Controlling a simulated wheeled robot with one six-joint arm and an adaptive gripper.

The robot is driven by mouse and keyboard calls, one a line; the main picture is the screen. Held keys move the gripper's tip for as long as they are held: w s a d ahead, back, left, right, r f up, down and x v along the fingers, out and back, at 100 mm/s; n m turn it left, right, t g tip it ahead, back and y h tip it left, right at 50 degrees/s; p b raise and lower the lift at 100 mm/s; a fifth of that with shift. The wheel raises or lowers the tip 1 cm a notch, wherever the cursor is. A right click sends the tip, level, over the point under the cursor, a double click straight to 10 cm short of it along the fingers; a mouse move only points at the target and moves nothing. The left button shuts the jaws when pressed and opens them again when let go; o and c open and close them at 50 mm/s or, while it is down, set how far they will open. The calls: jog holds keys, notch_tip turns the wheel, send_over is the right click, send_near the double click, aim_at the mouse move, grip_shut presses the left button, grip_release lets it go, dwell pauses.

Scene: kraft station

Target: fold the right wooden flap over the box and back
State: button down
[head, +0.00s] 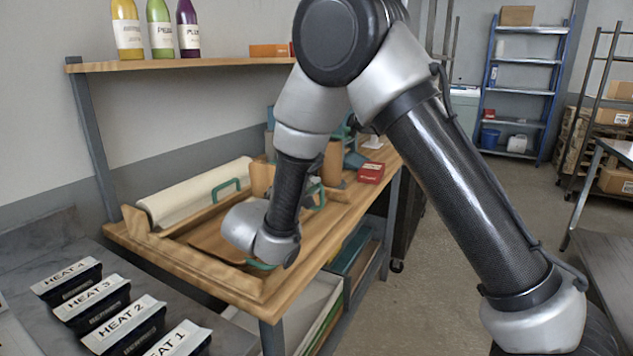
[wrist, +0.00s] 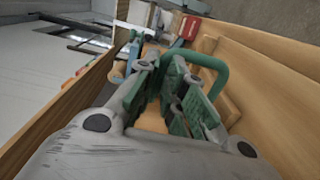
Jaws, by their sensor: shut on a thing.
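The wooden box frame (head: 190,268) sits on the bench top, with a darker brown panel (head: 207,240) inside it. A green handle (head: 318,192) shows just right of my arm in the head view. In the wrist view this green handle (wrist: 214,68) curves around the tips of my gripper (wrist: 185,98), whose green-padded fingers are shut on it. In the head view my arm hides most of the gripper and the grip. Which flap carries this handle is hidden. A second green handle (head: 225,188) stands beside a cream roll (head: 196,192) at the back left.
A red box (head: 371,173) stands at the bench's right end; it also shows in the wrist view (wrist: 190,27). Bottles (head: 160,30) stand on the wooden shelf above. Black holders labelled HEAT (head: 122,325) line the front left.

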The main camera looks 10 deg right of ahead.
jog(key=shift+s+a+f, duration=0.2)
jog(key=shift+s+f, duration=0.3)
jog(key=shift+f, duration=0.05)
jog(key=shift+s+a+f, duration=0.15)
jog(key=shift+s+f, duration=0.3)
jog(key=shift+f, duration=0.05)
jog(key=c, duration=1.7)
grip_release()
jog(key=shift+o, duration=1.1)
jog(key=shift+w+d+f, duration=0.1)
jog(key=shift+w+f, duration=0.05)
jog(key=shift+w, duration=0.05)
jog(key=shift+r, duration=0.25)
jog(key=v, duration=1.2)
